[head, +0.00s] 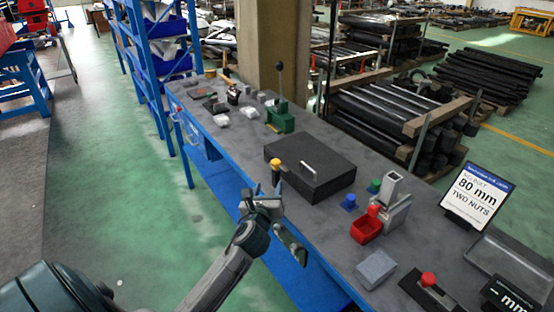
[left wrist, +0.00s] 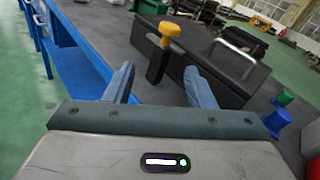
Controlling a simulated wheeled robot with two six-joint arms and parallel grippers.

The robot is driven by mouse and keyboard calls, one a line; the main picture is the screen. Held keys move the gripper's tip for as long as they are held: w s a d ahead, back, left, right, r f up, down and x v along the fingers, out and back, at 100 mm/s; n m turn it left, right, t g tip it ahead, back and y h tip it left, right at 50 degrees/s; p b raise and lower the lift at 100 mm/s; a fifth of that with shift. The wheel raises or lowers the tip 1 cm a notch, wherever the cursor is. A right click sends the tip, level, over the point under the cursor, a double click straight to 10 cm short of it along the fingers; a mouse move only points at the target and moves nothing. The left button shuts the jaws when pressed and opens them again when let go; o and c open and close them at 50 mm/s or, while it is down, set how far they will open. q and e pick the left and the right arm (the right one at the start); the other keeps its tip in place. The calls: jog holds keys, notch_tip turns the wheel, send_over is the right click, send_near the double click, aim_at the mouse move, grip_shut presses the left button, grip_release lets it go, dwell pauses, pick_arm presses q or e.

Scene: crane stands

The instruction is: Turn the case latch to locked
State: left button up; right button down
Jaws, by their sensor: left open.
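The black case (head: 330,186) with a silver handle (head: 309,168) on its lid stands on the grey bench. A yellow knob (head: 276,163) sits at its left end, at the near side. In the left wrist view the knob (left wrist: 171,30) tops a black latch lever (left wrist: 157,62) in front of the case wall (left wrist: 205,85). My left gripper (head: 277,186) is open and empty, just in front of the latch. In the wrist view its fingers (left wrist: 159,85) stand apart, with the lever's lower end between them in the picture; I see no contact. My right gripper is out of view.
Right of the case stand a blue knob (head: 349,202), a green knob (head: 374,186), a red bin (head: 366,229) and a grey block (head: 375,269). A green lever device (head: 281,119) stands behind. A sign (head: 477,196) reads 80 mm, two nuts. The blue bench edge runs below my arm.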

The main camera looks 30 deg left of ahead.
aim_at(274, 164)
pick_arm(q)
jog(key=w+a+r+m+t+p, duration=0.1)
jog(key=w+a, duration=0.3)
jog(key=w, duration=0.7)
jog(key=shift+w+a+r+m, duration=0.15)
jog(key=shift+r+m, duration=0.65)
jog(key=c, duration=1)
jog(key=shift+p, duration=0.35)
